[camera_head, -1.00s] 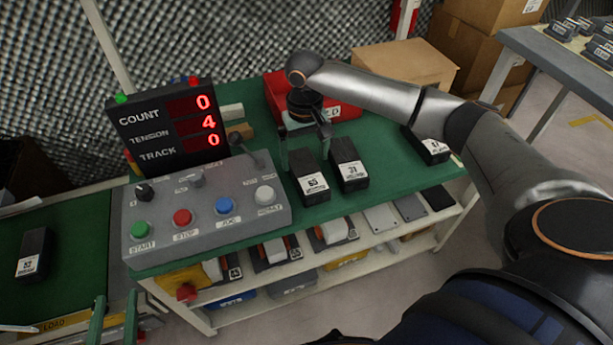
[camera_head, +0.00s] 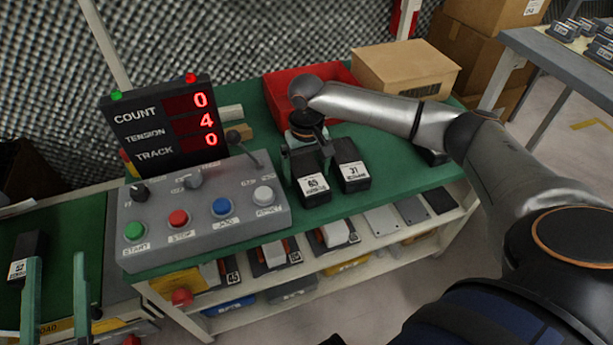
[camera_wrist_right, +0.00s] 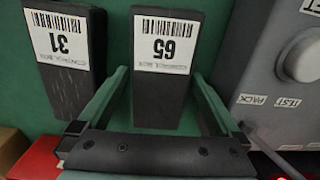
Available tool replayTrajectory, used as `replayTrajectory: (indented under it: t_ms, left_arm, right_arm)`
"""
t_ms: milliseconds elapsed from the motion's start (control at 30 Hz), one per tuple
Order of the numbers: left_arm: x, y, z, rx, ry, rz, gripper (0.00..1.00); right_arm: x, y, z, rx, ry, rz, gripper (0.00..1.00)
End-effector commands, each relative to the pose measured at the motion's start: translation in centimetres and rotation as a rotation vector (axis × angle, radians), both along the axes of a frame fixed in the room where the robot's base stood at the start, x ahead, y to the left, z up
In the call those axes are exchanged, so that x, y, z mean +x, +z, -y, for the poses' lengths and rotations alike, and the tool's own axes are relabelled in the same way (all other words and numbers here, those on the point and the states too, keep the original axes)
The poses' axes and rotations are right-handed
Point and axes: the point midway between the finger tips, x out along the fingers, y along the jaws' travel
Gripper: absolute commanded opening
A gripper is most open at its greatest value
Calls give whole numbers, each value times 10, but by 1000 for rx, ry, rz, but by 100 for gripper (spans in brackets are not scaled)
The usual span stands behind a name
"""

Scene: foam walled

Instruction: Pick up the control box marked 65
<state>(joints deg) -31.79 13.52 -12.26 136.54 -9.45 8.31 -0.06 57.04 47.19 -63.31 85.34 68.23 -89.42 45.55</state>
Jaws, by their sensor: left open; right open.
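The control box marked 65 (camera_head: 314,190) is black with a white label and lies on the green bench top. It also shows in the right wrist view (camera_wrist_right: 158,103), label upside down there. My right gripper (camera_head: 308,163) is open above it, one finger on each side of the box; I cannot tell whether they touch it. In the right wrist view my right gripper (camera_wrist_right: 163,85) straddles the box. The box marked 31 (camera_head: 353,178) lies close beside it, also in the wrist view (camera_wrist_right: 68,60). My left gripper (camera_head: 56,261) is open and empty at the lower left.
A grey button console (camera_head: 205,205) and a display (camera_head: 163,125) stand left of the boxes. A red bin (camera_head: 340,75) and a cardboard box (camera_head: 405,66) are behind. Another black box (camera_head: 24,262) lies near my left gripper. Shelves below hold several parts.

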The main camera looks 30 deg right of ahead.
Motion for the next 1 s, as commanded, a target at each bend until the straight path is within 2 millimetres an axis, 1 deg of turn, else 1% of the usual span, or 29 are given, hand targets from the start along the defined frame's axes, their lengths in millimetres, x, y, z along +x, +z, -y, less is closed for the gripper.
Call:
replayTrajectory:
  t_ms: [133,167,1000]
  left_arm:
    - [0,0,0,1,0,0,50]
    - [0,0,0,0,0,0,50]
    - [0,0,0,1,0,-2,50]
  right_arm:
    - [0,0,0,0,0,-1,100]
    - [0,0,0,0,0,-1,98]
    - [0,0,0,-1,0,-1,3]
